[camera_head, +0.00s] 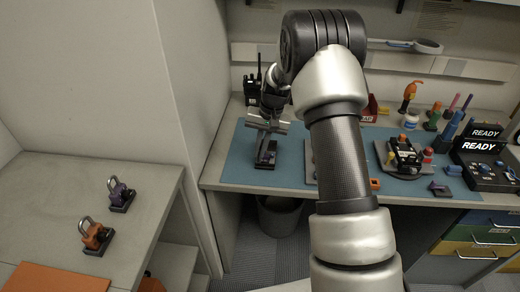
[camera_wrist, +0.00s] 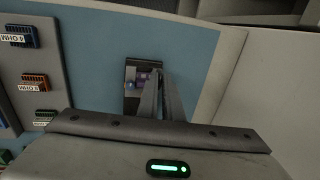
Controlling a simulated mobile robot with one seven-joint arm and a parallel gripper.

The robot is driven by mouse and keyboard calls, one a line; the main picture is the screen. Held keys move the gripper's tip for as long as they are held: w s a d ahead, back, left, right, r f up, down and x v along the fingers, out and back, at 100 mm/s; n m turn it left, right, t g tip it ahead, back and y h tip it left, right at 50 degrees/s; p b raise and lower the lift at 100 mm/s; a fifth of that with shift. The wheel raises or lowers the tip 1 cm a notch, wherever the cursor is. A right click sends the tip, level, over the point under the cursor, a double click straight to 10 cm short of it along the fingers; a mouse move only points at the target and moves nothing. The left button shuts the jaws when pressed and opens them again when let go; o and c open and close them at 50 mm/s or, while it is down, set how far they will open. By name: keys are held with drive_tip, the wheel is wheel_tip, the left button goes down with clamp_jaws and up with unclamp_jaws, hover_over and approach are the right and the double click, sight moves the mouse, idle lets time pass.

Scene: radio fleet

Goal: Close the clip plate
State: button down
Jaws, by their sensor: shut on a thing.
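A small dark fixture with a light plate, which looks like the clip plate (camera_head: 266,158), sits on the blue mat (camera_head: 225,165) near its left front. In the wrist view the dark fixture (camera_wrist: 131,104) shows a purple part and a small blue spot. My gripper (camera_head: 267,137) reaches down over it from above. In the wrist view my gripper's fingers (camera_wrist: 160,78) lie close together at the fixture's right side and shut on part of it. They hide that side, so I cannot tell the plate's angle.
A black radio (camera_head: 251,86) stands behind my gripper. A board (camera_wrist: 38,75) with labelled blocks lies beside the fixture. A black device (camera_head: 403,156) and READY boxes (camera_head: 482,146) stand at right.

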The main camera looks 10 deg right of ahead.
sight(270, 162)
drive_tip(key=shift+s, duration=0.3)
drive_tip(key=shift+f, duration=0.1)
drive_tip(key=shift+w, duration=0.1)
drive_tip(key=c, duration=1.9)
unclamp_jaws()
drive_tip(key=d+r, duration=0.1)
drive_tip(key=r, duration=0.4)
drive_tip(key=d+r+p, duration=0.1)
drive_tip(key=r, duration=0.5)
drive_tip(key=s+d+r, duration=0.1)
drive_tip(key=r, duration=0.5)
drive_tip(key=shift+d+r, duration=0.1)
